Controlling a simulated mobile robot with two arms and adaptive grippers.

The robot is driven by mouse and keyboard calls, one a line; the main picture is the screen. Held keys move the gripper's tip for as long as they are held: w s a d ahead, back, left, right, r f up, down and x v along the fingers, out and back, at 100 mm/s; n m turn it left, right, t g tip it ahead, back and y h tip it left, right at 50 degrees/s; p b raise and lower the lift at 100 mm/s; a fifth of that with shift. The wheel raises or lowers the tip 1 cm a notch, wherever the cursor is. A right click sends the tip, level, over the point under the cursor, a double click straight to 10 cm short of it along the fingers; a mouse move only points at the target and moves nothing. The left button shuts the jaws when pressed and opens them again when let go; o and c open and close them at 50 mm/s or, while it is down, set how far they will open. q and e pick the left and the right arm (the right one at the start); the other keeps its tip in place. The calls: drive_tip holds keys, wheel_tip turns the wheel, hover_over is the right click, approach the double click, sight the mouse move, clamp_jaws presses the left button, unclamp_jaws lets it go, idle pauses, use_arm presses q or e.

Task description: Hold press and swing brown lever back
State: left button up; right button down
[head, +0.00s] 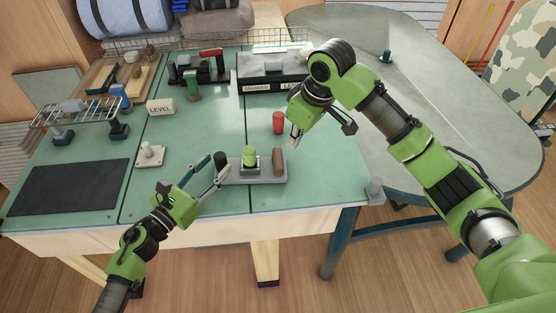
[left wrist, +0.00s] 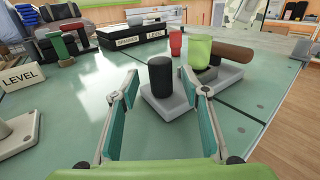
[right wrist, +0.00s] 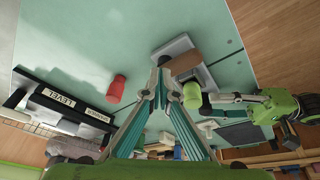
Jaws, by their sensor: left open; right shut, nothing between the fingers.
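The press is a grey base (head: 236,180) near the table's front edge, with a black knob (head: 220,160) at its left end. The brown lever (head: 278,161) is at its right end; it shows behind the green cup (left wrist: 197,50) in the left wrist view (left wrist: 232,53). The green cup stands in the middle of the base. My left gripper (head: 213,171) is open, with the black knob ahead between its fingertips, apparently not touched. My right gripper (head: 294,141) is shut and empty, above the table near the red cup (head: 278,122), behind and right of the lever.
A LEVEL block (head: 160,107) and a small white-knobbed plate (head: 150,155) stand left of the press. A dark mat (head: 75,190) lies at the far left. Behind are a SPANNER rack (head: 262,87) and a wire shelf (head: 72,110). The green tabletop right of the press is clear.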

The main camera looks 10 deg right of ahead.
use_arm(q)
drive_tip(key=v, duration=1)
drive_tip(key=shift+a, duration=0.1)
drive_tip(key=shift+s, duration=0.1)
